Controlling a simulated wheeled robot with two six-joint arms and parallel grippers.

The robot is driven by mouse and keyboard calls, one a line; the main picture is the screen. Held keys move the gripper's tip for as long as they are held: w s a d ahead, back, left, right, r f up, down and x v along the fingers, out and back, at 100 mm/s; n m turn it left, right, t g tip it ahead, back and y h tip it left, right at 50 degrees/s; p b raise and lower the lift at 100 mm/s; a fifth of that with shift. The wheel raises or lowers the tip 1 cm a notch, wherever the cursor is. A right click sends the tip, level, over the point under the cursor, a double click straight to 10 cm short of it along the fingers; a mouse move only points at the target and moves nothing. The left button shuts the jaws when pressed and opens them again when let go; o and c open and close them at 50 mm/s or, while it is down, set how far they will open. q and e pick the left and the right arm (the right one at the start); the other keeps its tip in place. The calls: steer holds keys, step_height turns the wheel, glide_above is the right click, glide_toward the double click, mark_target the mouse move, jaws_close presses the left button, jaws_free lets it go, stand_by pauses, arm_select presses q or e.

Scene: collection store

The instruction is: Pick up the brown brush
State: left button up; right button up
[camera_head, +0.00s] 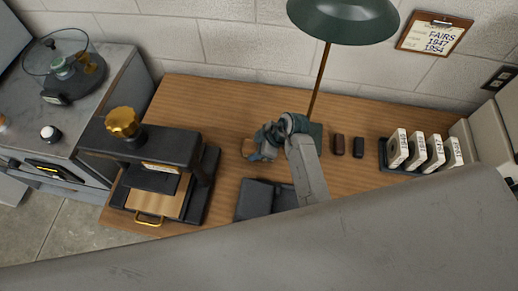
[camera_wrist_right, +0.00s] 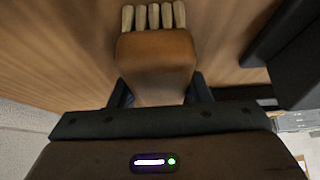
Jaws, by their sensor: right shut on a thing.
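The brown brush (camera_wrist_right: 155,62) has a smooth brown body and pale bristle tufts along its far end. In the right wrist view it sits between the two dark fingers of my right gripper (camera_wrist_right: 158,92), which is shut on it. In the head view my right gripper (camera_head: 259,149) is low over the wooden table, left of the lamp stem, and a small brown part of the brush (camera_head: 247,147) shows at its left side. Whether the brush touches the table is hard to tell. My left gripper does not show.
A black press (camera_head: 143,150) with a gold knob stands left on the table (camera_head: 220,102). A dark flat box (camera_head: 256,200) lies in front of the gripper.

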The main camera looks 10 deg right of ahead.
mark_target(253, 146)
steer(key=shift+r, duration=0.2)
steer(key=shift+r+b, duration=0.35)
steer(key=shift+r, duration=0.25)
steer(key=shift+d+r+b, duration=0.1)
steer(key=shift+r+b, duration=0.3)
steer(key=shift+r, duration=0.55)
steer(key=s+d+b, duration=0.1)
steer(key=s+d, duration=0.1)
steer(key=s, duration=0.2)
steer(key=s+d+b, duration=0.1)
steer(key=s+d, duration=0.2)
steer(key=s, duration=0.1)
steer(key=s+d+r+b, duration=0.1)
steer(key=s+d, duration=0.2)
steer(key=shift+s+r, duration=0.1)
steer(key=shift+s, duration=0.3)
steer(key=shift+s+d+r, duration=0.2)
steer(key=shift+s+d, duration=0.25)
steer(key=shift+s, duration=0.25)
